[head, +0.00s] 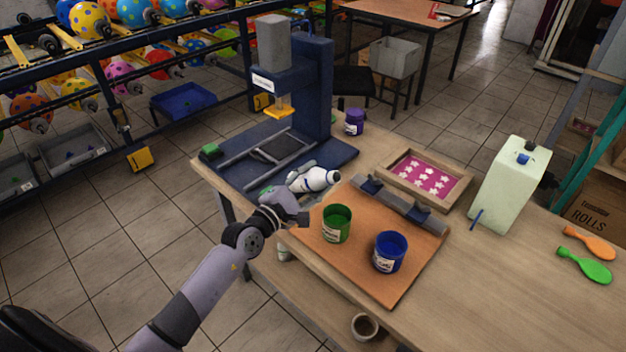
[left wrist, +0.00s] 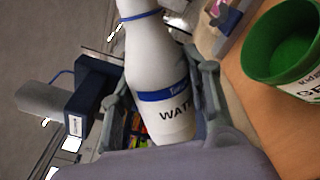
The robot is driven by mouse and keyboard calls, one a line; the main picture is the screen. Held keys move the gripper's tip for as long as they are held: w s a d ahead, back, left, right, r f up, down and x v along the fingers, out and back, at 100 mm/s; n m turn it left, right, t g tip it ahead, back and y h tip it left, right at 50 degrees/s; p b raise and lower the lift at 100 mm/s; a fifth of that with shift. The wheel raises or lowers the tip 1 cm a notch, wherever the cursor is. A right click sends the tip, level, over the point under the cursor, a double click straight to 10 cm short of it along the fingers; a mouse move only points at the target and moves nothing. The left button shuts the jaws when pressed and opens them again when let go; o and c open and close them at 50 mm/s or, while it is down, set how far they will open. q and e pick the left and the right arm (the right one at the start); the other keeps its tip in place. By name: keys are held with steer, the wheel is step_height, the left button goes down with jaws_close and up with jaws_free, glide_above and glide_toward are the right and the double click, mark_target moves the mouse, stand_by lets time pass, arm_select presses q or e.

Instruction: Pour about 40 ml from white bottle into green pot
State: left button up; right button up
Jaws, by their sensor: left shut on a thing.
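The white bottle (head: 316,178) is tilted far over, nearly on its side, with its top end toward the right, left of and above the green pot. In the left wrist view the white bottle (left wrist: 160,70) shows a blue band and a partly hidden label reading "WAT". My left gripper (head: 292,198) is shut on it; its fingers (left wrist: 165,100) flank the bottle. The green pot (head: 337,225) stands upright and open on the orange-brown board; it also shows in the left wrist view (left wrist: 285,45). No stream is visible. My right gripper is not in view.
A blue pot (head: 389,251) stands right of the green pot on the board (head: 400,285). A blue press (head: 320,95) stands behind. A framed pink screen (head: 424,174) and a pale canister (head: 510,185) are to the right.

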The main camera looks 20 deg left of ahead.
arm_select(q)
steer(key=shift+a+m, duration=0.1)
steer(key=shift+m, duration=0.2)
steer(key=shift+f+m+b, duration=0.3)
steer(key=shift+m+b, duration=0.05)
steer(key=shift+m, duration=0.15)
steer(key=shift+w+a+f+m, duration=0.1)
steer(key=shift+a+m, duration=0.05)
steer(key=shift+m, duration=0.15)
steer(key=shift+f, duration=0.1)
steer(key=shift+f+m, duration=0.1)
steer(key=shift+m, duration=0.3)
steer(key=shift+b, duration=0.3)
steer(key=shift+f+m, duration=0.2)
steer(key=shift+m, duration=0.2)
steer(key=shift+f, duration=0.1)
steer(key=shift+f+m+b, duration=0.1)
steer(key=shift+m+b, duration=0.2)
steer(key=shift+m, duration=0.1)
